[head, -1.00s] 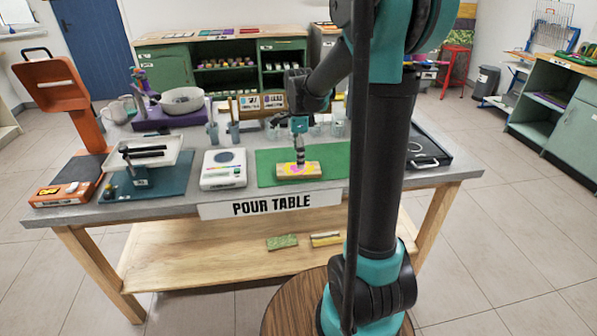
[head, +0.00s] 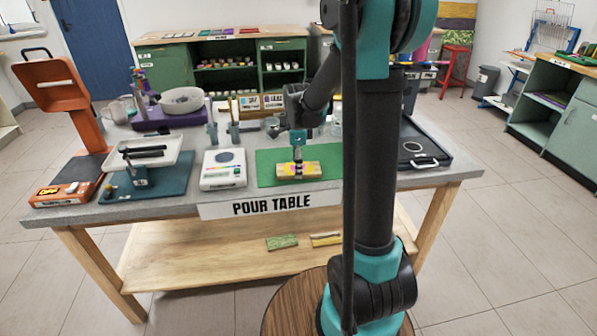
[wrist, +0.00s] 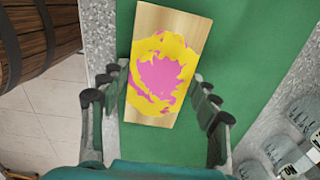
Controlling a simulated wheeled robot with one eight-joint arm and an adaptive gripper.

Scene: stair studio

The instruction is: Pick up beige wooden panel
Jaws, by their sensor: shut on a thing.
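The beige wooden panel (head: 298,169) lies on the green mat (head: 265,170) on the pour table. Yellow and pink paint covers part of its top, and bare wood shows at its ends. In the wrist view the panel (wrist: 182,27) sits between the fingers of my gripper (wrist: 165,95), which lie along its two long sides. My gripper (head: 298,165) points down over the panel in the head view and is shut on it. Whether the panel's underside touches the mat I cannot tell.
A white scale (head: 223,170) stands left of the mat. A black tray (head: 425,148) lies to the right. Clear cups (wrist: 300,115) stand beside the mat. An orange stand (head: 65,130) is at the table's left end. Two small panels lie on the lower shelf (head: 190,260).

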